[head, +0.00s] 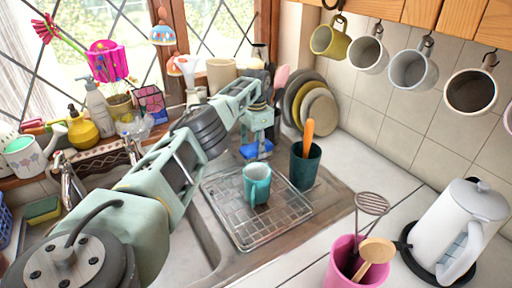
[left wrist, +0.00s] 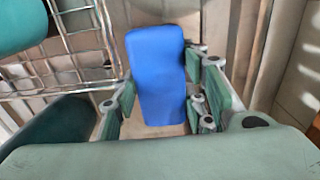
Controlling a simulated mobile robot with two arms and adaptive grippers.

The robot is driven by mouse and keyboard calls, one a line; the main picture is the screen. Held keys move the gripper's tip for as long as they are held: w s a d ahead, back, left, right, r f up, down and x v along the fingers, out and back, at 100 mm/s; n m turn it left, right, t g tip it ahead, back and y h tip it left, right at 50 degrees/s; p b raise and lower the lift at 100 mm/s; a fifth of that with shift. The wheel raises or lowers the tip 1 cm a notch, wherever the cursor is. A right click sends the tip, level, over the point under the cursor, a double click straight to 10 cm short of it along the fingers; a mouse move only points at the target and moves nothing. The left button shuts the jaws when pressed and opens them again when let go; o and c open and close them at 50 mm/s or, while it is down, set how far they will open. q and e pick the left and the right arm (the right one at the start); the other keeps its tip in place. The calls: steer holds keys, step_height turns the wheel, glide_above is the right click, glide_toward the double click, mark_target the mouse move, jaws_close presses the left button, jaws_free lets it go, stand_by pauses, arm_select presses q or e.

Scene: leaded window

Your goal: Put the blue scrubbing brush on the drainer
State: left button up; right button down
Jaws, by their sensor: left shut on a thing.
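The blue scrubbing brush (head: 257,150) hangs under my left gripper (head: 258,136), which is shut on it. In the left wrist view the brush (left wrist: 157,70) is a blue block between the fingers of my left gripper (left wrist: 160,108). The drainer (head: 237,232) is a wire rack on the sink unit, in front of the brush in the head view. Its wires show at the upper left of the left wrist view (left wrist: 62,65). The brush is beyond the rack's far edge, not over its middle. My right gripper is not in view.
A teal mug (head: 257,186) stands on the drainer. A dark green cup (head: 304,168) with an orange-handled tool stands at its right. Stacked plates (head: 318,108) lean behind. A pink utensil pot (head: 345,272) and white kettle (head: 452,228) stand at right. The drainer's front is bare.

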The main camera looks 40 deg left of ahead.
mark_target(256, 146)
arm_select(q)
steer(key=shift+f+b, duration=0.55)
steer(key=shift+f, duration=0.35)
steer(key=o, duration=1.4)
step_height(256, 146, up, 11)
steer(key=shift+f, duration=0.1)
steer(key=shift+r, duration=0.65)
